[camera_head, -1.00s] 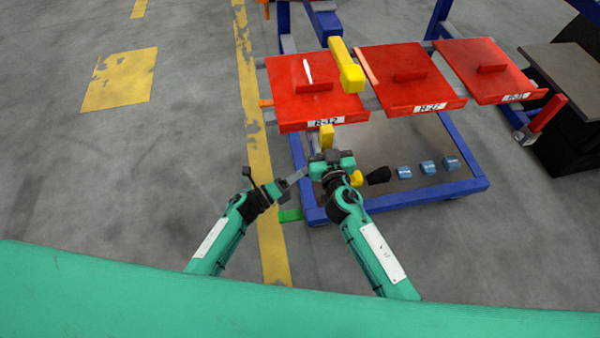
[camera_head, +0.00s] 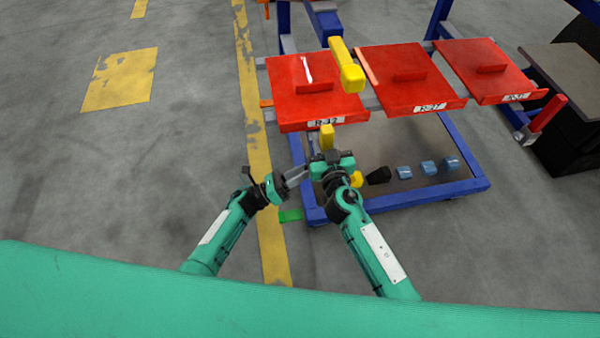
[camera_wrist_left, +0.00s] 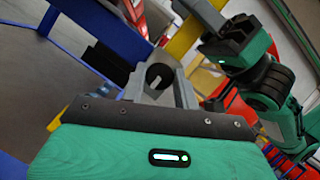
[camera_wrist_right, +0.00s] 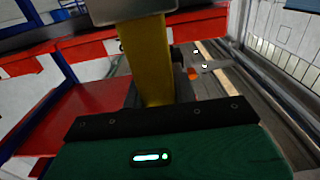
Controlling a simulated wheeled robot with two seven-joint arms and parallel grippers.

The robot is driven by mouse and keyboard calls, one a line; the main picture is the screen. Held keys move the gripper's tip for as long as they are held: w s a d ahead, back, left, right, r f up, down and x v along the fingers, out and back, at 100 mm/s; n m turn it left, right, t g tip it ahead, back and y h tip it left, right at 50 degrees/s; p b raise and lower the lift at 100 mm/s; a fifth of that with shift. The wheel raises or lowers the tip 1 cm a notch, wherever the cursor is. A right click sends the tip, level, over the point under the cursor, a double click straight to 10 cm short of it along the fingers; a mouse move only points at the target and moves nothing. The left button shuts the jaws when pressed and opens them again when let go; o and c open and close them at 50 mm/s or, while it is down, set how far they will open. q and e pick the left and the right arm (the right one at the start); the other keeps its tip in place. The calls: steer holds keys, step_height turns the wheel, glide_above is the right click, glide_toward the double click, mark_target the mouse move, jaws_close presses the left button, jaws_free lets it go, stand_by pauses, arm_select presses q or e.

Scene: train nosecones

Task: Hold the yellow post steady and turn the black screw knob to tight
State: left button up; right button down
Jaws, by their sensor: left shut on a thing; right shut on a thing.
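The yellow post (camera_head: 327,137) stands at the front of the rack, under the red panel marked R-32. My right gripper (camera_head: 330,158) is around it in the head view. In the right wrist view the post (camera_wrist_right: 145,60) rises between the fingers, which are shut on it. The black screw knob (camera_wrist_left: 160,75) is a round dark disc between the grey fingers of my left gripper (camera_wrist_left: 160,86), which is shut on it. In the head view my left gripper (camera_head: 294,174) is just left of my right one, and the knob cannot be made out there.
Red panels (camera_head: 318,88) lie side by side on the blue-framed rack (camera_head: 400,208). A yellow block (camera_head: 347,68) stands between two of them. Black and blue pieces (camera_head: 404,172) lie on the lower shelf. The floor to the left is clear.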

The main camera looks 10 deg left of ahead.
arm_select(q)
steer(key=shift+s+f, duration=0.15)
steer(key=o, duration=0.9)
steer(key=v, duration=1.1)
steer(key=shift+s+a+f, duration=0.1)
steer(key=shift+s+a, duration=0.1)
steer(key=shift+a, duration=0.15)
arm_select(e)
steer(key=c, duration=1)
jaws_free()
steer(key=shift+c, duration=0.2)
steer(key=shift+s, duration=0.1)
